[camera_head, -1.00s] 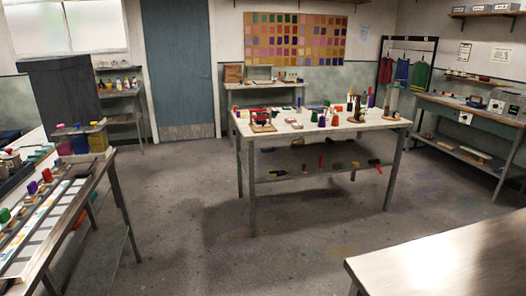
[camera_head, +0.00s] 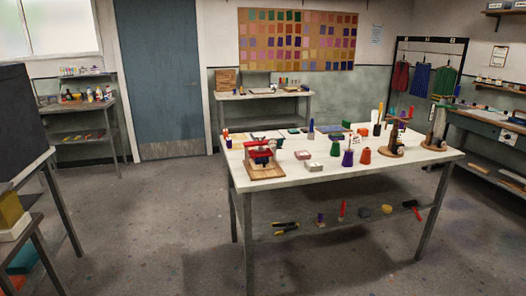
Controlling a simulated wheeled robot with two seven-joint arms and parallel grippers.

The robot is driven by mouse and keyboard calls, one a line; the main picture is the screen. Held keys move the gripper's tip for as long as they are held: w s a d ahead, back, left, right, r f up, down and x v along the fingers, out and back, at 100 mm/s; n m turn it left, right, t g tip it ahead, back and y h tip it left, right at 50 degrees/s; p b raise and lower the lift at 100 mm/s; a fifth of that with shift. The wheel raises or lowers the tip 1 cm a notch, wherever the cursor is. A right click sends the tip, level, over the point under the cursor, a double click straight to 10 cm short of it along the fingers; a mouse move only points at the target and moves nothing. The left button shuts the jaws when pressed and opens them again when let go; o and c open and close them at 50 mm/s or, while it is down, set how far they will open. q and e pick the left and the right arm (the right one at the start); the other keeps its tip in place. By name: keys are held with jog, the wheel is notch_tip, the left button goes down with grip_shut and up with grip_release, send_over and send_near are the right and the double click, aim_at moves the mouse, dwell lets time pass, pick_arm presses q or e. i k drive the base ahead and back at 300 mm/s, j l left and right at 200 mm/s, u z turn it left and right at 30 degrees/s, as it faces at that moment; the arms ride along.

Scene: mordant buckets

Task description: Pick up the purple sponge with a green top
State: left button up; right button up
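I cannot make out a purple sponge with a green top for certain. On the white-topped table (camera_head: 318,181) ahead stands a purple cone-like object (camera_head: 348,158), with an orange-red one (camera_head: 366,156) to its right and a green one (camera_head: 335,147) to its left. On the table's lower shelf (camera_head: 290,222) is a small upright purple item (camera_head: 320,219); its top is too small to read. A dark flat item and a small yellowish item (camera_head: 387,209) lie farther right on that shelf. Neither of my grippers shows in the head view.
A red press-like device on a wooden base (camera_head: 265,172) stands at the table's left end. Wooden-based stands (camera_head: 390,151) are at its right. A back table (camera_head: 262,95) stands by the wall. A dark box (camera_head: 22,120) and shelving are at left. The floor (camera_head: 165,220) in front is clear.

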aim_at(340, 136)
jog(key=i+j+z, duration=0.15)
jog(key=i, duration=0.95)
jog(key=i+z, duration=0.25)
jog(key=i+j+z, duration=0.2)
jog(key=i, duration=0.2)
jog(key=i+l+u, duration=0.1)
jog(key=u, duration=0.35)
jog(key=l+u, duration=0.15)
jog(key=u, duration=0.3)
jog(key=i+l+u, duration=0.15)
jog(key=l, duration=0.25)
jog(key=i+l+u, duration=0.2)
jog(key=l, duration=0.25)
jog(key=l+u, duration=0.15)
jog(key=l, duration=0.3)
jog(key=i+l+u, duration=0.2)
jog(key=l, duration=0.6)
jog(key=i+l, duration=0.15)
jog(key=l, duration=0.25)
